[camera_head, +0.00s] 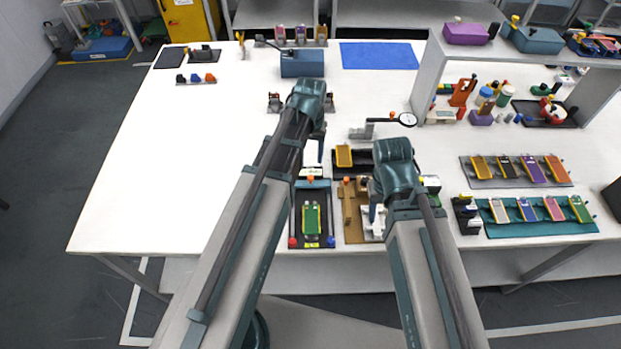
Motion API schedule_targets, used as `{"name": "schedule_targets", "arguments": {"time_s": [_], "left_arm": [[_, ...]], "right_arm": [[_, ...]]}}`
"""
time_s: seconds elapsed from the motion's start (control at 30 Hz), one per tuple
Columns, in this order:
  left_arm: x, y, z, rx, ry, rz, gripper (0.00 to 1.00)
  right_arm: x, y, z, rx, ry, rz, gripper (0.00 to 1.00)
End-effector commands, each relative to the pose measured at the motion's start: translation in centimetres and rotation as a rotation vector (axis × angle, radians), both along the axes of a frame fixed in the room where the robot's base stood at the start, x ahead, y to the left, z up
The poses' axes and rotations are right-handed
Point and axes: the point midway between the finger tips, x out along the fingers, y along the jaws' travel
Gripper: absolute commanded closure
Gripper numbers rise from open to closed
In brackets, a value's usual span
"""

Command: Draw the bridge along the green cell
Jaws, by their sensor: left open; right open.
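The green cell (311,219) lies lengthwise on a dark fixture (297,212) near the table's front edge. The fixture has a red knob and a blue knob at its front corners. A small bar with an orange top (310,180), possibly the bridge, crosses the fixture's far end, beyond the cell. My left gripper (312,170) is open, close to that bar; the arm partly hides it, and contact cannot be told. My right gripper (373,222) is open over the right side of a brown board (352,222), right of the fixture; its fingertips are hard to make out.
A dark tray with a yellow cell (344,156) and a dial gauge (407,119) stand behind. Racks of coloured cells (505,183) (540,229) and a shelf (432,75) occupy the right.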

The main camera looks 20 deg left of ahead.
Motion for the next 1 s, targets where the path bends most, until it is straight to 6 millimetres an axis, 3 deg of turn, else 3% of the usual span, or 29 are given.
{"name": "schedule_targets", "arguments": {"time_s": [0.03,0.53,0.7,1.0], "left_arm": [[0.0,0.0,-1.5,0.000,0.000,0.000,0.46],[0.0,0.0,-8.4,0.000,0.000,0.000,0.46],[0.0,0.0,-9.4,0.000,0.000,0.000,0.46],[0.0,0.0,-9.4,0.000,0.000,0.000,0.46]], "right_arm": [[0.0,0.0,-1.5,0.000,0.000,0.000,0.50],[0.0,0.0,-8.4,0.000,0.000,-0.002,0.50],[0.0,0.0,-9.4,0.000,0.000,-0.002,0.50],[0.0,0.0,-9.4,0.000,0.000,-0.002,0.50]]}}
